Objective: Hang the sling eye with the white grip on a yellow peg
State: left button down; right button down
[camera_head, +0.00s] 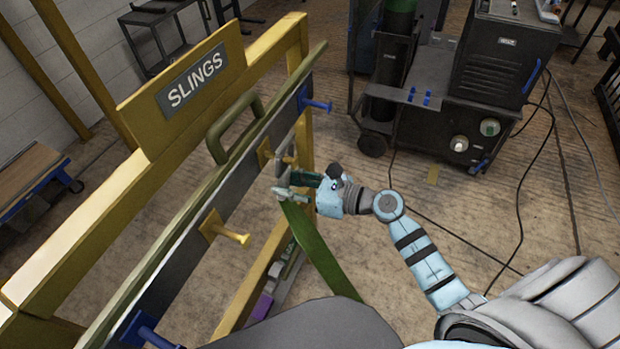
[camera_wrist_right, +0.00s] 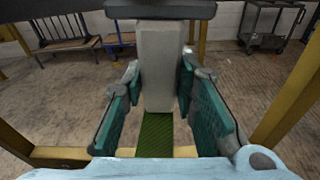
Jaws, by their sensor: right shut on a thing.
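My right gripper (camera_head: 284,186) is at the rack's face, close to the far yellow peg (camera_head: 266,153), which it partly overlaps in the head view. In the right wrist view the gripper (camera_wrist_right: 160,98) has the pale white grip (camera_wrist_right: 158,65) between its green finger pads. The green sling strap (camera_wrist_right: 157,135) shows below the grip; in the head view the strap (camera_head: 318,252) hangs down and right from the gripper. The eye itself is hidden, so I cannot tell whether it is around the peg. A nearer yellow peg (camera_head: 230,235) is bare. My left gripper is out of view.
The yellow rack carries a SLINGS sign (camera_head: 196,82) and a green handle (camera_head: 232,125). A blue peg (camera_head: 316,105) is at its far end and another blue peg (camera_head: 150,337) at the near end. A dark welding cart (camera_head: 450,140) stands behind; cables cross the floor.

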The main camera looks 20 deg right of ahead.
jog(key=shift+s+a+r, duration=0.15)
jog(key=shift+a, duration=0.05)
jog(key=shift+d, duration=0.1)
jog(key=c, duration=1.3)
grip_release()
jog(key=shift+d, duration=0.1)
jog(key=shift+c, duration=0.2)
jog(key=o, duration=0.4)
notch_tip(320, 180, down, 12)
jog(key=b, duration=1.1)
